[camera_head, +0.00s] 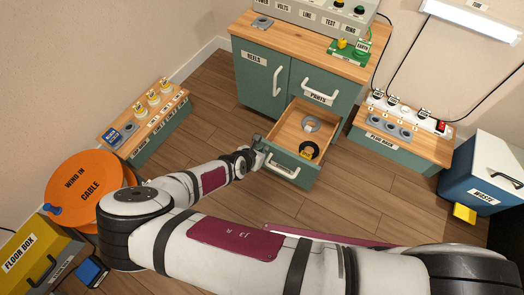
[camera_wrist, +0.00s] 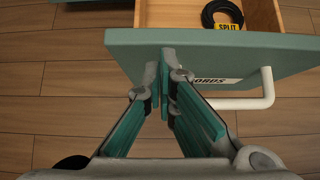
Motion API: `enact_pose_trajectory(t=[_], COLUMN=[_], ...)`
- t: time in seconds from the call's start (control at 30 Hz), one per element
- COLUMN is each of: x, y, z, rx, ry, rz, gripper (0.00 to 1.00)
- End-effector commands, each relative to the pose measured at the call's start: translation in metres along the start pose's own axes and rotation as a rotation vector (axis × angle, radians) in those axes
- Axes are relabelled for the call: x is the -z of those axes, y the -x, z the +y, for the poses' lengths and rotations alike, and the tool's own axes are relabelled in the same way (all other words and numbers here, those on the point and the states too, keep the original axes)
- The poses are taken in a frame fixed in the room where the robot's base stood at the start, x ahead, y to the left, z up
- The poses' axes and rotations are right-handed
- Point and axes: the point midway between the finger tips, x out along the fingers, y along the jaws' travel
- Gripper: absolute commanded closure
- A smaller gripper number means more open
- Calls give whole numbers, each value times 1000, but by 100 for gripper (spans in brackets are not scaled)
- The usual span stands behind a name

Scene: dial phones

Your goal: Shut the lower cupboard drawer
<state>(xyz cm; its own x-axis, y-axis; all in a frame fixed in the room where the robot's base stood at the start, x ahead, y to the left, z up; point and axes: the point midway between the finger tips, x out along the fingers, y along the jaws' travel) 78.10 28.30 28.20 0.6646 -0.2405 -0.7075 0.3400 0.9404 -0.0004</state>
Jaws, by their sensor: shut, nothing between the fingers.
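The lower cupboard drawer (camera_head: 293,168) is green-fronted with a wooden inside and stands pulled out of the green cupboard (camera_head: 257,80). It holds a grey ring (camera_head: 311,124) and a black coil (camera_head: 309,150) with a yellow label, which also shows in the wrist view (camera_wrist: 222,13). My gripper (camera_head: 257,150) is shut and empty at the left part of the drawer front. In the wrist view its fingertips (camera_wrist: 168,70) overlap the front panel (camera_wrist: 135,42), left of the white handle (camera_wrist: 245,102). I cannot tell whether they touch it.
The upper PARTS drawer (camera_head: 322,92) and REELS door (camera_head: 255,60) look shut. A plug rack bench (camera_head: 390,150) stands right, with a blue-white waste bin (camera_head: 485,170) beyond it. A low bench (camera_head: 150,125) and an orange cable reel (camera_head: 80,185) stand left. Wooden floor is clear around the drawer.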

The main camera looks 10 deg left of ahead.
Motion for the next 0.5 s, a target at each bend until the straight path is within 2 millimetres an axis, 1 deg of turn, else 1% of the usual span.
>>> enact_pose_trajectory(t=[0.17,0.27,0.37,0.5], x=[-12,-24,-38,-61], y=[-9,-19,-32,-55], z=[-1,-1,-2,-2], rx=[3,4,5,5], ry=[-5,-9,-10,-10], rz=[1,1,0,-1], gripper=[100,100,100,100])
